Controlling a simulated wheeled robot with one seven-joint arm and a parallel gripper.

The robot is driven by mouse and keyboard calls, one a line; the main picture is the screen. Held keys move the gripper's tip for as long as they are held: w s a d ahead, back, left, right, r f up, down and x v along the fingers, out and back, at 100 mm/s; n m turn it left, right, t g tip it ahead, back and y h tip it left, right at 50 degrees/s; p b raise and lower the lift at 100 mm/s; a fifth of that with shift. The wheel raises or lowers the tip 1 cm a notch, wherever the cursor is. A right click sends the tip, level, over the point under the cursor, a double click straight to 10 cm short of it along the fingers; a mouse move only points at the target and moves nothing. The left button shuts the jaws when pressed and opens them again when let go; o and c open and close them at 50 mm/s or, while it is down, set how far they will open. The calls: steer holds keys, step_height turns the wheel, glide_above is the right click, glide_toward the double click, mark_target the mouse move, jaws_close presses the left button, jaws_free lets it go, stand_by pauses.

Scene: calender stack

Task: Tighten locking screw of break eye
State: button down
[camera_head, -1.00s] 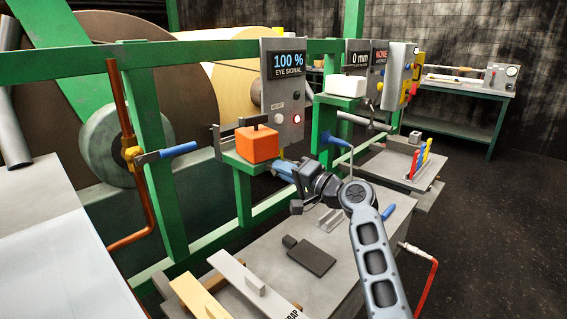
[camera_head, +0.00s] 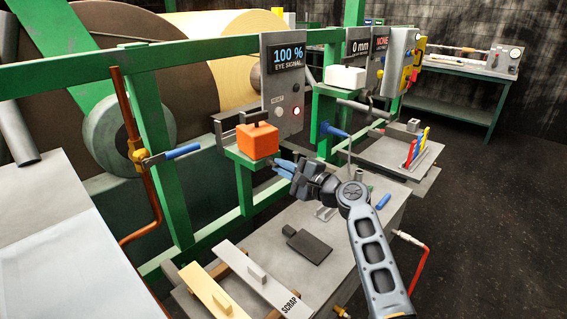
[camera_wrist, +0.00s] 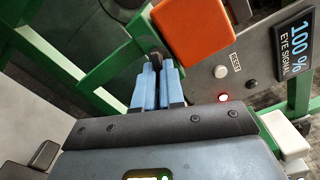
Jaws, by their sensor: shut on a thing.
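The orange break eye (camera_head: 259,140) sits on a green bracket, and it also shows large in the wrist view (camera_wrist: 193,30). Its display (camera_head: 288,58) reads 100 % EYE SIGNAL. My gripper (camera_head: 277,163) is just below and right of the eye. In the wrist view its blue fingers (camera_wrist: 158,68) are close together on a small dark piece (camera_wrist: 155,58) at the bracket, beside the orange block. This dark piece looks like the locking screw; the fingers hide most of it.
The grey panel carries a RESET button and a lit red lamp (camera_head: 297,111). Green rails (camera_head: 195,55) run behind the eye. A bench below holds a dark plate (camera_head: 310,245) and a SCRAP board (camera_head: 255,275). A second unit (camera_head: 346,77) reading 0 mm stands to the right.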

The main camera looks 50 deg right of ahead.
steer(key=shift+m, duration=0.3)
steer(key=c, duration=1.2)
jaws_free()
steer(key=shift+c, duration=0.2)
steer(key=s+b, duration=0.1)
steer(key=s, duration=0.6)
steer(key=shift+s+d, duration=0.15)
steer(key=shift+s, duration=0.25)
